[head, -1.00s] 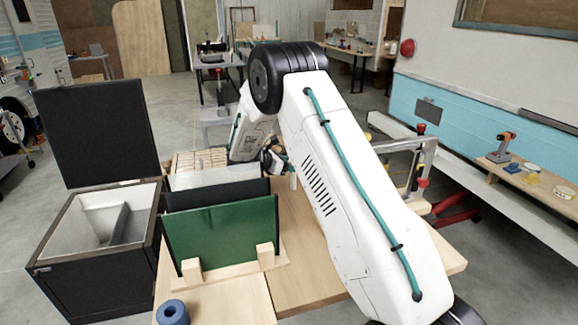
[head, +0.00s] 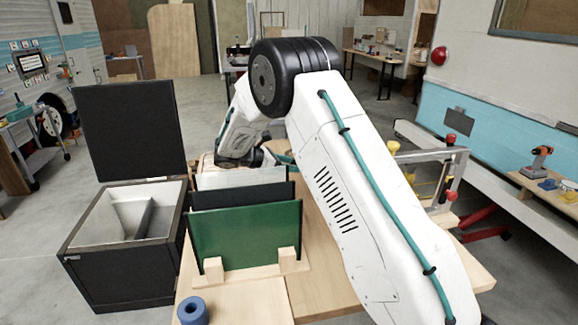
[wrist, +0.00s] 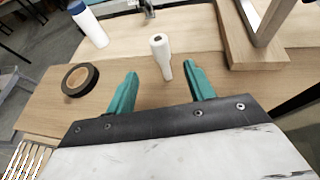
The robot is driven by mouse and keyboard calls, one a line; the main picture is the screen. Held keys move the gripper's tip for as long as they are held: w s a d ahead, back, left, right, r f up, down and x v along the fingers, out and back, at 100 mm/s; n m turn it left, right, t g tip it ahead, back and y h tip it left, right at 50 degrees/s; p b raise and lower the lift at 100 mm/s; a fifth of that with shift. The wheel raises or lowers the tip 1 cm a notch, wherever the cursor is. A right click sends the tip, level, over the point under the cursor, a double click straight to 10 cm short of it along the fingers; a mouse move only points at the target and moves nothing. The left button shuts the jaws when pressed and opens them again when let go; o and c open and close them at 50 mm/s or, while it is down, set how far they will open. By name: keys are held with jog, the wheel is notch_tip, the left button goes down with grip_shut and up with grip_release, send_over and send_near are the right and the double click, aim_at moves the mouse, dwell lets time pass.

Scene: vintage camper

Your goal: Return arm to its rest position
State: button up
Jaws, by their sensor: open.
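My gripper (wrist: 161,83) has two teal fingers spread wide apart in the wrist view, with nothing held between them. A white roll (wrist: 160,58) stands upright on the wooden table (wrist: 215,95), beyond the fingertips. In the head view my arm is bent, with its forearm reaching down behind the upright panels. There my gripper is mostly hidden behind my own arm; only a bit of teal shows.
A green panel (head: 246,234) and dark panels stand in a wooden rack beside my arm. A black bin (head: 124,262) with a raised lid is at left. A blue ring (head: 193,311) lies near the front. The wrist view shows black tape (wrist: 80,79) and a white bottle (wrist: 91,27).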

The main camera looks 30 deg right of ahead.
dwell(0.3)
jog(key=s+a+r+m+y, duration=0.1)
jog(key=s+r+m+y, duration=0.3)
jog(key=s+r, duration=0.55)
jog(key=s+a+r+m+y, duration=0.25)
jog(key=s+r+m, duration=0.3)
jog(key=s, duration=0.65)
jog(key=s+a+m+t+y, duration=0.1)
jog(key=s+a+m+y, duration=0.2)
jog(key=s, duration=0.9)
jog(key=s+a+m+t+y, duration=0.1)
jog(key=s+a+m+y, duration=0.3)
jog(key=s, duration=0.8)
jog(key=shift+s+a+f, duration=0.15)
jog(key=shift+s+a, duration=0.05)
jog(key=shift+a, duration=0.55)
